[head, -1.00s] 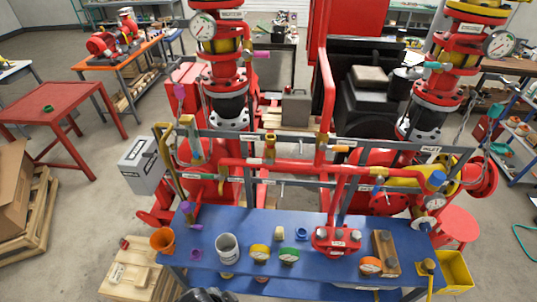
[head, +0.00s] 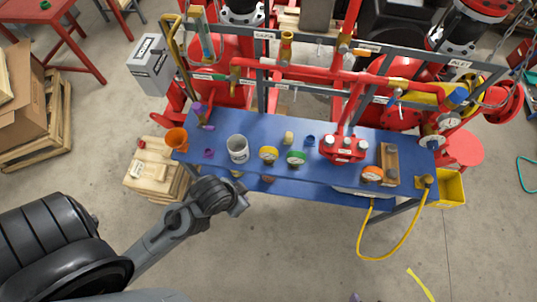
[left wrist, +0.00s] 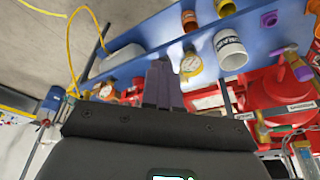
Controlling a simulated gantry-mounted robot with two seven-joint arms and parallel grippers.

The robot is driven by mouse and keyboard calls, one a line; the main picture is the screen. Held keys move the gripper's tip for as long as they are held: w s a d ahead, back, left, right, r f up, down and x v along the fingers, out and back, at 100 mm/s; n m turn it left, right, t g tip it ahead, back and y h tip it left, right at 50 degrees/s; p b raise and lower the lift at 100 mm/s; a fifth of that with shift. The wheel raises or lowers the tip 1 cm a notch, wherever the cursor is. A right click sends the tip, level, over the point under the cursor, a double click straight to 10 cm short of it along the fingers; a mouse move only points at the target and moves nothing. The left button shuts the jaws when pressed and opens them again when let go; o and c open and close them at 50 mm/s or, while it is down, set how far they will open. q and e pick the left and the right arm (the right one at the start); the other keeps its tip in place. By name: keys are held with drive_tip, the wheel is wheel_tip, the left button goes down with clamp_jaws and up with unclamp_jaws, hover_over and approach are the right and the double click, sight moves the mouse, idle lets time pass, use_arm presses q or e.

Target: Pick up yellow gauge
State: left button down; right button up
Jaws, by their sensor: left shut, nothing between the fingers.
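The yellow gauge (head: 268,154) lies on the blue bench near its front edge, between a white labelled cup and a green gauge. It also shows in the left wrist view (left wrist: 190,65), just beyond my fingers and to their right. My left gripper (head: 242,204) is in front of the bench edge, left of and nearer than the gauge, and apart from it. In the left wrist view its fingers (left wrist: 160,82) are together and empty. My right gripper is in neither view.
On the blue bench (head: 222,128) stand the white cup (head: 238,149), green gauge (head: 296,158), orange gauge (head: 372,174), red valve block (head: 343,148) and orange cup (head: 176,139). Red pipes rise behind it. A yellow hose (head: 376,249) hangs at the front right.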

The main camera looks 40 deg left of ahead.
use_arm(q)
drive_tip(key=c, duration=0.6)
unclamp_jaws()
drive_tip(key=shift+a, duration=0.15)
drive_tip(key=shift+c, duration=0.2)
